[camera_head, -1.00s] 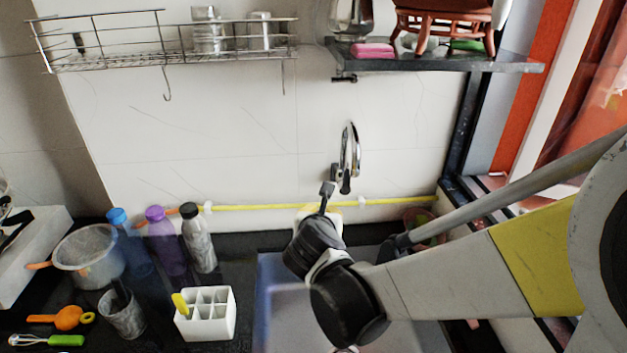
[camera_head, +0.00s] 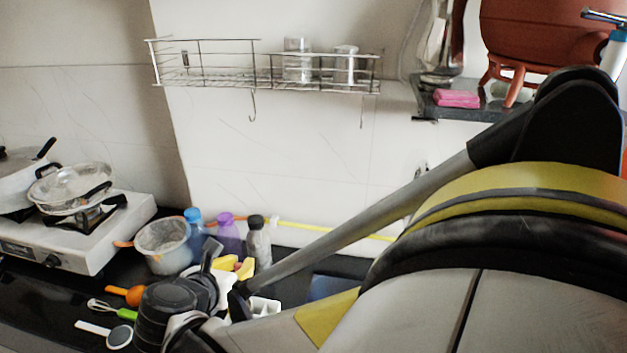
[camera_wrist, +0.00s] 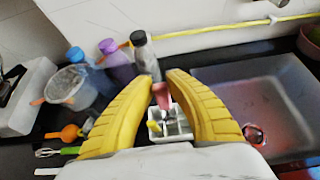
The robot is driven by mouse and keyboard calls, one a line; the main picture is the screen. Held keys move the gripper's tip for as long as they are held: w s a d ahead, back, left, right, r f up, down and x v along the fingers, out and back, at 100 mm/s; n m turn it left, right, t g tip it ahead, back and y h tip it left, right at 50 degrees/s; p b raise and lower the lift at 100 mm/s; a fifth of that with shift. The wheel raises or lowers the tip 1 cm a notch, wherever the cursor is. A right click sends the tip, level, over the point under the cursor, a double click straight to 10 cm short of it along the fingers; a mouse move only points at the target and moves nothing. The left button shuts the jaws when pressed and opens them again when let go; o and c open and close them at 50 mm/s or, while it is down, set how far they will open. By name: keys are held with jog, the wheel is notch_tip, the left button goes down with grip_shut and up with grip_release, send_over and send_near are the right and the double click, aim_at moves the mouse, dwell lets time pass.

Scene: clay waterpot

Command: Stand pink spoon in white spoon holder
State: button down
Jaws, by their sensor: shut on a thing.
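My gripper (camera_wrist: 162,84) has its two yellow fingers shut on the pink spoon (camera_wrist: 161,95), of which only a short pink part shows between the fingertips in the wrist view. The white spoon holder (camera_wrist: 173,138) stands on the dark counter just beyond and below the fingertips, with several square compartments. A yellow item (camera_wrist: 154,127) stands in its left side. In the head view my gripper (camera_head: 236,266) is over the counter, and the arm hides most of the spoon holder (camera_head: 265,306).
Blue (camera_wrist: 76,56), purple (camera_wrist: 116,63) and dark-capped grey (camera_wrist: 145,58) bottles stand behind the holder. A strainer pot (camera_wrist: 70,87) is left of them. An orange tool (camera_wrist: 68,132) and a whisk (camera_wrist: 50,152) lie at left. The sink (camera_wrist: 255,105) is to the right.

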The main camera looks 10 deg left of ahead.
jog(key=shift+a+f+b, duration=0.1)
jog(key=shift+f+b, duration=4.35)
jog(key=shift+f, duration=1.2)
jog(key=c, duration=1.3)
grip_release()
jog(key=v, duration=0.7)
jog(key=shift+s+r, duration=0.2)
jog(key=shift+s, duration=0.1)
